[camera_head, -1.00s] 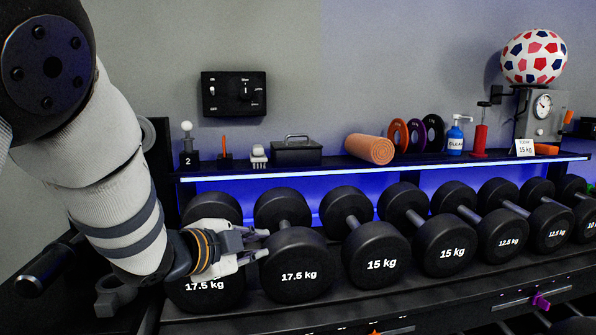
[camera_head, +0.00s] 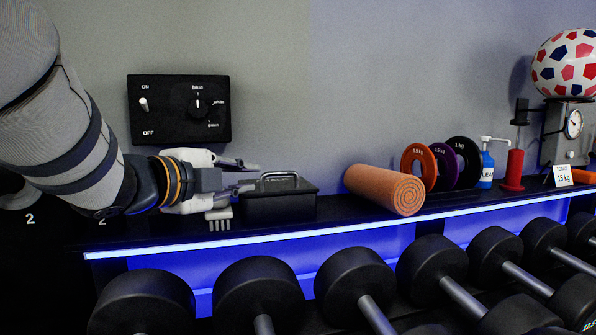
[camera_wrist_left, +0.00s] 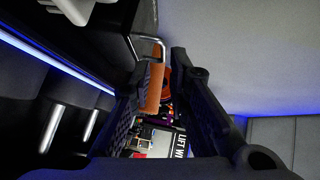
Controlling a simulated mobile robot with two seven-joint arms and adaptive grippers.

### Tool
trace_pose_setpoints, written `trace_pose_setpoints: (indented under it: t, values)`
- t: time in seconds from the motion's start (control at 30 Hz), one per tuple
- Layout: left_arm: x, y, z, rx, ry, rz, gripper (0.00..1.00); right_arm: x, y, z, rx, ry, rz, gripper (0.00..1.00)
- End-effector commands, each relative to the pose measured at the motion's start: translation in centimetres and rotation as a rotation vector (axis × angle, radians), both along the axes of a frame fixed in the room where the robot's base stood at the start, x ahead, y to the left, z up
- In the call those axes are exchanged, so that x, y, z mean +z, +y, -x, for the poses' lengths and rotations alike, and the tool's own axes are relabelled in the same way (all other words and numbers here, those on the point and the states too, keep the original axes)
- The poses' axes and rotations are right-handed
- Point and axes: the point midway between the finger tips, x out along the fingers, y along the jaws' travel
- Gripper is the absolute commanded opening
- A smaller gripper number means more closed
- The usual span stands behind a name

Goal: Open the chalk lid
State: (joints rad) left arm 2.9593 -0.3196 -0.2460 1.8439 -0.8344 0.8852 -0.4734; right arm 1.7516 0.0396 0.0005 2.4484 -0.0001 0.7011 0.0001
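The chalk box is a small black box (camera_head: 280,206) with a closed lid, on the shelf in the head view. A metal bar handle (camera_head: 279,176) stands on its lid; the handle also shows in the left wrist view (camera_wrist_left: 151,40). My left gripper (camera_head: 252,177) is level with the handle, just to its left. Its fingers are apart with nothing held, as the left wrist view (camera_wrist_left: 160,72) shows. I cannot tell whether a fingertip touches the handle. My right gripper is out of view.
A white brush (camera_head: 219,217) stands left of the box, partly below my gripper. An orange foam roller (camera_head: 385,190) lies to the right, beside several plates. A black switch panel (camera_head: 180,108) hangs on the wall behind. Dumbbells (camera_head: 258,290) line the rack below the shelf.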

Motion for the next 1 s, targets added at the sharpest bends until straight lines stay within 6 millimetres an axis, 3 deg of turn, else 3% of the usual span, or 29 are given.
trace_pose_setpoints:
  t: [0.13,0.3,0.5,0.9,1.0]
  values:
    - [-0.9,-0.9,-1.8,-0.004,0.005,-0.002,0.16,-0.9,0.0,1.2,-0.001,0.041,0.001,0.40]
    - [-2.5,-3.0,-5.8,-0.005,0.013,0.000,0.16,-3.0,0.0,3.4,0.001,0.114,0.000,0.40]
    - [-2.2,-4.9,-9.3,-0.002,0.004,0.000,0.16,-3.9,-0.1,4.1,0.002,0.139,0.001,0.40]
    - [-1.8,-5.6,-10.5,-0.001,-0.002,0.001,0.16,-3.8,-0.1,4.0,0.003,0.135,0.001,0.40]
    - [-1.8,-5.6,-10.5,-0.001,-0.002,0.001,0.00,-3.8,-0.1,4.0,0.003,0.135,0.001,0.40]
